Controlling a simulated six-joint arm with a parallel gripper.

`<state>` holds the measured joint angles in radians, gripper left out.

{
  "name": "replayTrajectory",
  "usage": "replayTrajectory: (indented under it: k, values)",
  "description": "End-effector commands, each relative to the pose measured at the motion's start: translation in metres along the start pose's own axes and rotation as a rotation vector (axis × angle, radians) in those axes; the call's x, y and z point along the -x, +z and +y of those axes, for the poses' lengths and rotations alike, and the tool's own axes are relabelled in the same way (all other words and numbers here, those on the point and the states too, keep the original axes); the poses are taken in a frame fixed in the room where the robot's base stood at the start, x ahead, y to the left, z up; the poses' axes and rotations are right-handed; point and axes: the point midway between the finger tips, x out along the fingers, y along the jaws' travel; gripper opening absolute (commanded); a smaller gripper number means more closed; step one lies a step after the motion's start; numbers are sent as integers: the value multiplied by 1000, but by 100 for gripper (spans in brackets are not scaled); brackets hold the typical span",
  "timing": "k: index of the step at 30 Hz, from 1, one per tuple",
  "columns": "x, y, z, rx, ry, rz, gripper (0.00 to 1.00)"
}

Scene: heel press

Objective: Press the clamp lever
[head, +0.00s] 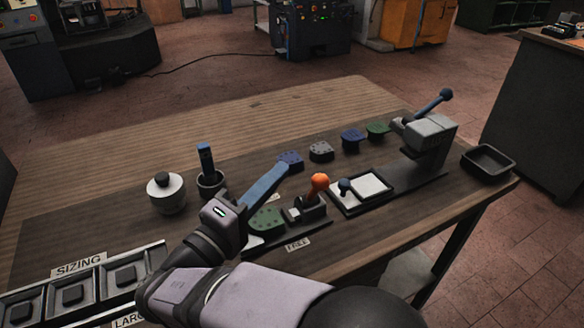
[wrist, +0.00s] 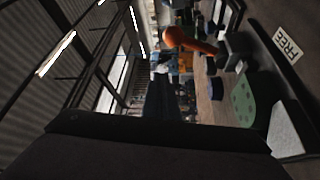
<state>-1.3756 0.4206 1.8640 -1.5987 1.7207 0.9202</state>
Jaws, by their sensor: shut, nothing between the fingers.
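The clamp lever with its orange knob (head: 318,182) stands up from a small clamp on a dark base plate, right of my gripper. It also shows in the wrist view (wrist: 178,38). A green heel-shaped piece (head: 267,221) lies at the left of the clamp. A "FREE" label (head: 298,244) sits in front of it and shows in the wrist view too (wrist: 288,44). My gripper (head: 282,169) is shut and empty, its blue fingers slanting up to the right above the green piece. The fingertips appear apart from the orange knob, left of it; the exact depth gap is unclear.
A press (head: 428,140) with a blue-knobbed handle stands at the right. Several coloured heel blocks line the back. A lidded jar (head: 166,195), a dark cup (head: 210,184) and a sizing tray (head: 150,258) are left.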

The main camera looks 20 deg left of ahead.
Motion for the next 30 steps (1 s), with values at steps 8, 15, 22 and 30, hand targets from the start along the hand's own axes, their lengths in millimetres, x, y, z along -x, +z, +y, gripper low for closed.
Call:
replayTrajectory:
  k: [8,15,22,30]
  values:
    - [42,-2,-7,-1,-1,3,0]
    - [54,-2,-9,0,0,0,0]
    - [54,-2,-9,-1,0,0,0]
    - [52,-1,-9,3,-4,-4,0]
